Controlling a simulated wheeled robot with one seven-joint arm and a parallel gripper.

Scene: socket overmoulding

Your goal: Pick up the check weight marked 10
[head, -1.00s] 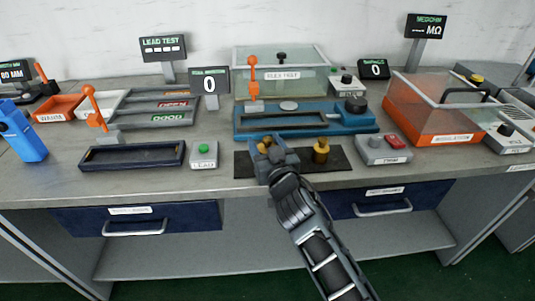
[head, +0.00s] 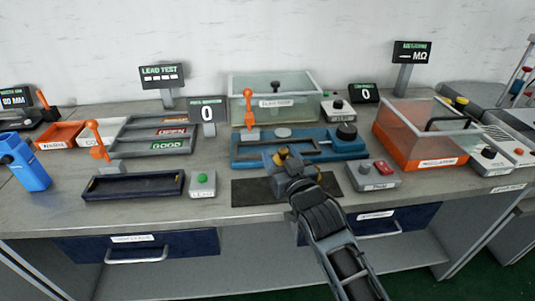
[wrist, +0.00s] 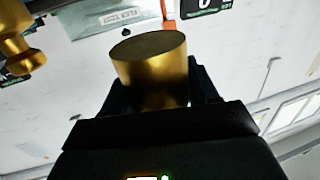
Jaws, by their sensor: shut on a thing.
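My gripper (head: 284,155) is shut on a brass check weight (head: 282,152) near the front of the bench, over the black mat (head: 248,194). In the wrist view the held brass weight (wrist: 151,62) stands out between the dark jaws, its flat round face showing. No number can be read on it. A second brass weight with a narrow neck (wrist: 17,50) shows at the upper left of the wrist view, apart from the held one. In the head view I cannot make out this second weight; my gripper and arm cover part of the mat.
A blue fixture (head: 242,148) stands just behind the mat. A grey button box (head: 373,175) is to its right, a green-button box (head: 203,184) and a dark tray (head: 133,188) to its left. An orange clear-walled box (head: 415,152) stands farther right.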

